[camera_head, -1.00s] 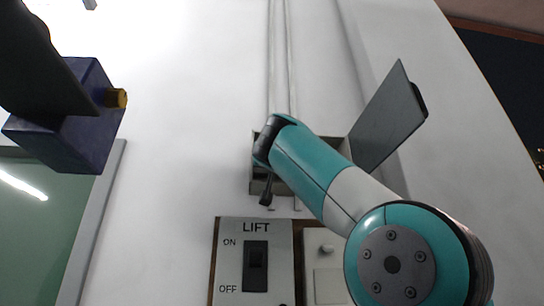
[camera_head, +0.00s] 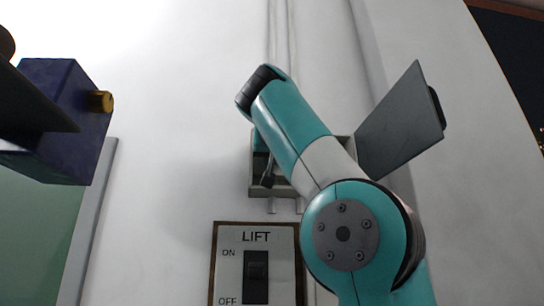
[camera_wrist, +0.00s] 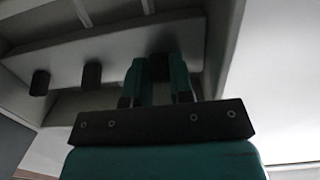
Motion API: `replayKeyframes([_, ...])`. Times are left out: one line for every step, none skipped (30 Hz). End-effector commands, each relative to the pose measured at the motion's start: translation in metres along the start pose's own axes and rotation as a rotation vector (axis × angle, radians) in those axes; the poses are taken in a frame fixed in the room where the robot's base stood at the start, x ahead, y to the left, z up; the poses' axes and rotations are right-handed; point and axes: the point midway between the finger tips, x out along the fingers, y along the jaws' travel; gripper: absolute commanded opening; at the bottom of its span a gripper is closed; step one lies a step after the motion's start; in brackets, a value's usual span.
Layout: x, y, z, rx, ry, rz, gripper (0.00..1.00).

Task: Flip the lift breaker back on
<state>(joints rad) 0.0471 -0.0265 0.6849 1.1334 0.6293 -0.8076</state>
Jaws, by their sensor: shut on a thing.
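A small grey breaker box (camera_head: 256,190) is on the white wall, with its grey door (camera_head: 402,122) swung open to the right. My arm covers most of its inside in the head view. In the wrist view, black breaker levers (camera_wrist: 91,73) stand in a row on a pale panel (camera_wrist: 122,58). My gripper (camera_wrist: 158,76) is shut on the rightmost visible black lever (camera_wrist: 158,66), with a teal finger on each side. Its on or off position cannot be told.
Below the box is a LIFT panel (camera_head: 233,236) with a black rocker switch (camera_head: 256,278) marked ON and OFF. A dark blue box with a yellow knob (camera_head: 70,120) is at upper left. A green board with a grey frame (camera_head: 92,215) is at lower left. Conduits run above the box.

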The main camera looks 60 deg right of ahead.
Motion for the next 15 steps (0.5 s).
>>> replayKeyframes([-0.0009,0.0012,0.0001,0.005,-0.005,0.000,0.00])
replayKeyframes([-0.0011,0.0012,0.0005,0.005,-0.009,-0.001,0.00])
replayKeyframes([-0.0010,0.0008,0.0012,0.005,-0.013,-0.003,0.00])
replayKeyframes([-0.0011,0.0006,0.0016,0.006,-0.015,-0.004,0.00])
replayKeyframes([-0.0011,0.0004,0.0019,0.006,-0.017,-0.004,0.00])
replayKeyframes([-0.0011,0.0002,0.0024,0.006,-0.019,-0.005,0.00])
replayKeyframes([-0.0010,0.0001,0.0028,0.006,-0.021,-0.005,0.00])
replayKeyframes([-0.0010,0.0000,0.0032,0.006,-0.022,-0.006,0.00])
replayKeyframes([-0.0009,-0.0001,0.0036,0.006,-0.024,-0.006,0.00])
replayKeyframes([-0.0009,-0.0002,0.0038,0.006,-0.024,-0.006,0.00])
replayKeyframes([-0.0009,-0.0003,0.0040,0.006,-0.025,-0.006,0.00])
replayKeyframes([-0.0008,-0.0004,0.0042,0.006,-0.025,-0.007,0.00])
replayKeyframes([-0.0008,-0.0005,0.0043,0.006,-0.026,-0.007,0.00])
replayKeyframes([-0.0008,-0.0006,0.0044,0.006,-0.026,-0.007,0.00])
replayKeyframes([-0.0007,-0.0007,0.0045,0.006,-0.026,-0.007,0.00])
